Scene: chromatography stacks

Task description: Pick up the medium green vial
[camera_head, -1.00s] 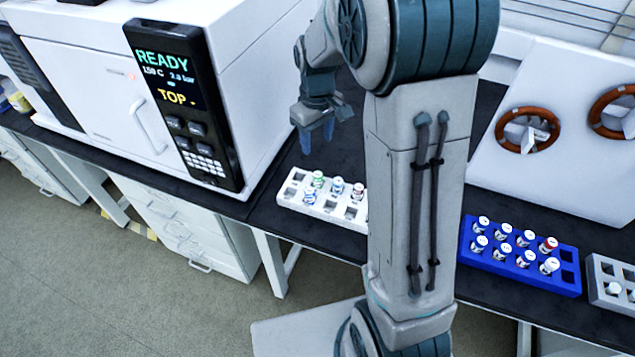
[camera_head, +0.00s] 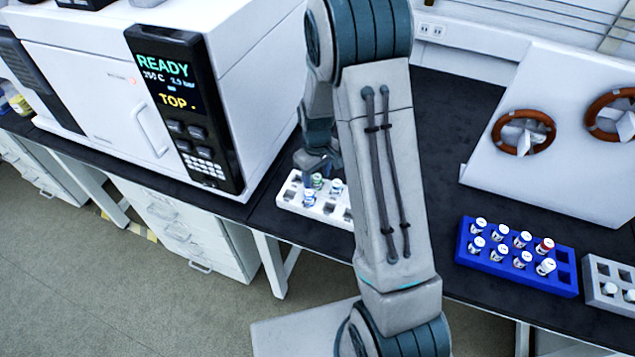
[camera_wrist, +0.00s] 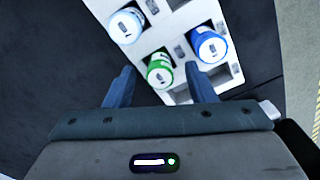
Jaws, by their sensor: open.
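The green vial (camera_wrist: 160,71) stands upright in a slot of the white rack (camera_wrist: 166,15) in the wrist view. It lies between and just beyond the tips of my gripper (camera_wrist: 158,75), whose two blue-grey fingers are apart and empty. A dark blue vial (camera_wrist: 208,46) stands to its right and a light blue vial (camera_wrist: 126,25) up and to its left. In the head view the green vial (camera_head: 317,181) is in the white rack (camera_head: 292,205), close to my gripper (camera_head: 318,178). My arm hides the rack's right part there.
A blue rack (camera_head: 520,280) with several vials and a grey rack (camera_head: 602,270) stand on the dark bench at the right. A white instrument (camera_head: 95,95) with a lit panel stands at the left. A sloped white panel (camera_head: 560,180) carries orange rings.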

